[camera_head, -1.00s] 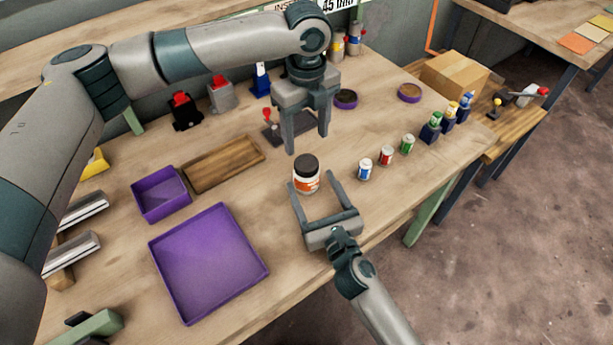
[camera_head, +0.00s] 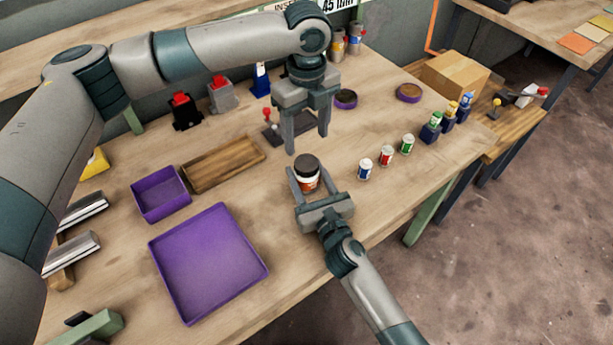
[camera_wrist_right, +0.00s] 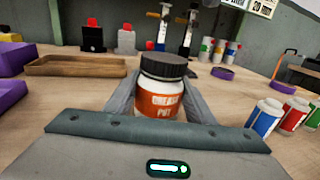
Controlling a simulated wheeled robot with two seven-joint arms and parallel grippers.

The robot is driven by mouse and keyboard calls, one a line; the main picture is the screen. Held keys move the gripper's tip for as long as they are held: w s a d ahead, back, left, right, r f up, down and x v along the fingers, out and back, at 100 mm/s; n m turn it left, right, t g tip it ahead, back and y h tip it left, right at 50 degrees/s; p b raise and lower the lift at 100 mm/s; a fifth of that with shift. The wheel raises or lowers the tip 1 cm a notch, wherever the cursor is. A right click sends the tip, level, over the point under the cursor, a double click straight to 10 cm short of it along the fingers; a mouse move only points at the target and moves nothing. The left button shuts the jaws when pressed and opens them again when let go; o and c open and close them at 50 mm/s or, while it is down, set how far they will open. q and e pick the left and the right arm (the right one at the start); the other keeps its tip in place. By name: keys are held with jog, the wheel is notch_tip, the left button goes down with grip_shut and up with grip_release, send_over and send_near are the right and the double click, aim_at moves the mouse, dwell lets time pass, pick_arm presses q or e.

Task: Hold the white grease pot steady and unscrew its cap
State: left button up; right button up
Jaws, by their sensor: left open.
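The white grease pot (camera_head: 310,183) stands upright on the workbench, with an orange label and a black cap (camera_head: 306,163) on top. In the right wrist view the pot (camera_wrist_right: 160,102) is centred, its label facing me and its cap (camera_wrist_right: 163,66) on. My right gripper (camera_head: 309,174) is low at the bench, its fingers on either side of the pot's body below the cap, and appears shut on it. My left gripper (camera_head: 307,143) is open and empty, pointing down, just behind and above the pot in the head view.
Purple trays (camera_head: 208,262) and a wooden tray (camera_head: 223,164) lie to the left. Small blue, red and green cans (camera_head: 386,156) stand to the right of the pot. Round purple dishes (camera_head: 409,93) lie farther back. The bench's front edge is close to my right arm.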

aim_at(306, 163)
pick_arm(q)
jog(key=m, duration=1.3)
jog(key=shift+m, duration=0.3)
jog(key=shift+f, duration=0.1)
jog(key=shift+f, duration=3.9)
jog(key=c, duration=1.1)
